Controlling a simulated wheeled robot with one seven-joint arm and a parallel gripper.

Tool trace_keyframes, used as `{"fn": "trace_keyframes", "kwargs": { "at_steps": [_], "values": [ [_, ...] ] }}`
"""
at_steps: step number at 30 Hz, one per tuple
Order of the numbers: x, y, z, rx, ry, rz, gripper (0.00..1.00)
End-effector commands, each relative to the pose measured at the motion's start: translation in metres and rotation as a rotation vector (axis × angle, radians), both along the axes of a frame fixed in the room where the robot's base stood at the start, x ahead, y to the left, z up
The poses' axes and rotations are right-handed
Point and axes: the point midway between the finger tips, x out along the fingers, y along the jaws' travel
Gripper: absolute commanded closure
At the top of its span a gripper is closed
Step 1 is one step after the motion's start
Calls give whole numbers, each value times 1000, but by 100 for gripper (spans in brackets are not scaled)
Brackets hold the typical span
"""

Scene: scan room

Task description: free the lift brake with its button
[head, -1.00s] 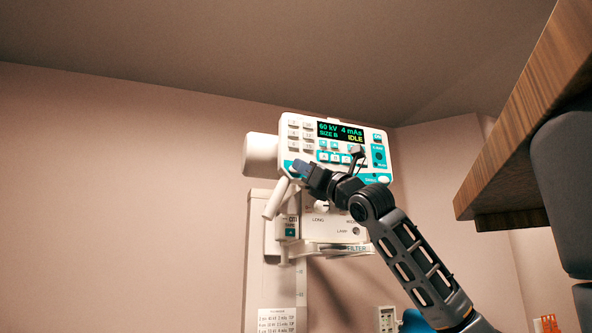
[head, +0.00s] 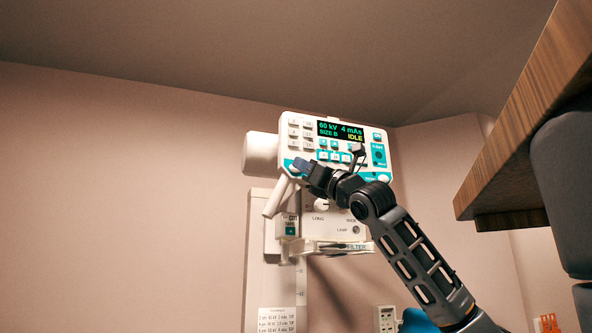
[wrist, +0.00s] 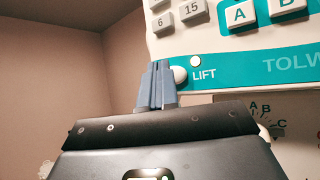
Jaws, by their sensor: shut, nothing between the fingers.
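The control panel (head: 308,131) is a white box high on the column, with a dark screen that reads 60 kV, 4 mAs, SIZE B, IDLE. In the wrist view the white round LIFT button (wrist: 180,75) sits on the panel's teal strip, left of the word LIFT. My gripper (wrist: 160,68) is shut and empty, its blue fingertips just left of the button and partly over its edge. I cannot tell whether they touch it. A small pale round spot (wrist: 196,61) lies above right of the button. In the head view my gripper (head: 300,166) is at the panel's lower left corner.
A white handle (head: 274,199) slants down below the panel's left corner. Under the panel is a white housing (head: 340,229) with knobs. A wooden shelf or cabinet (head: 530,120) overhangs at the right. The wall at left is clear.

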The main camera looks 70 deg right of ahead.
Motion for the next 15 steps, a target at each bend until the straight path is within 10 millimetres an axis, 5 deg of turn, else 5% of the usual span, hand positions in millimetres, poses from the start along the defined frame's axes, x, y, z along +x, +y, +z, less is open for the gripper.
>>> {"fn": "trace_keyframes", "kwargs": {
  "at_steps": [15],
  "values": [
    [-6, 8, 0, -1, -1, 1, 100]
  ]
}}
